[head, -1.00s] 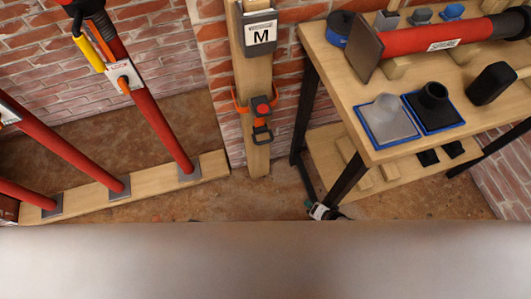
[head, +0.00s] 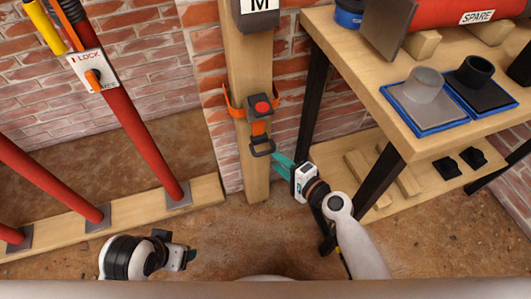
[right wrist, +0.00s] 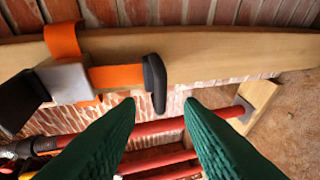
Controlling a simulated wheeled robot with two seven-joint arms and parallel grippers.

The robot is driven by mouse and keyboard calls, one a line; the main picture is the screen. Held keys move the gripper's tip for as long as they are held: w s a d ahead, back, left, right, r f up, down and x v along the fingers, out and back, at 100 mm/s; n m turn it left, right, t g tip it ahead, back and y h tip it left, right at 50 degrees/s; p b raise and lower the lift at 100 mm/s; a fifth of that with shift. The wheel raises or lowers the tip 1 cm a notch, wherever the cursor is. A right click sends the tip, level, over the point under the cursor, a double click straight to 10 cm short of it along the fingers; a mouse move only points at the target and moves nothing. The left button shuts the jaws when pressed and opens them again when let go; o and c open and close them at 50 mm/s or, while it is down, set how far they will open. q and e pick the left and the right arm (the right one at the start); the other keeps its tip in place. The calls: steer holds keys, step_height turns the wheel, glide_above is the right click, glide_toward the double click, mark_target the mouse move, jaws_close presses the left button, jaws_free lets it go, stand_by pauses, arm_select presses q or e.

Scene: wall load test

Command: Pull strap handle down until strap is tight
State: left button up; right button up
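An orange strap (head: 258,128) runs down a wooden post from a grey buckle with a red button (head: 261,107). The black strap handle (head: 262,147) hangs at the strap's lower end. My right gripper (head: 278,162) is just right of and slightly below the handle in the head view. In the right wrist view its two green fingers are apart, and the handle (right wrist: 155,82) shows just beyond the gap between the fingertips. Nothing is held between them. My left gripper (head: 186,257) is low at left, far from the strap; its fingers are unclear.
A wooden bench (head: 400,150) with dark legs stands close on the right, near my right arm. It carries a red spare tube (head: 440,35) and blue-edged trays. Red props (head: 135,125) stand on a wooden floor beam (head: 130,215) at left. A label plate hangs above the buckle.

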mark_target(266, 151)
steer(key=b+x, duration=0.1)
steer(key=x, duration=0.5)
steer(key=shift+w+a+f, duration=0.15)
steer(key=shift+w+a, duration=0.1)
steer(key=shift+w, duration=0.05)
jaws_close()
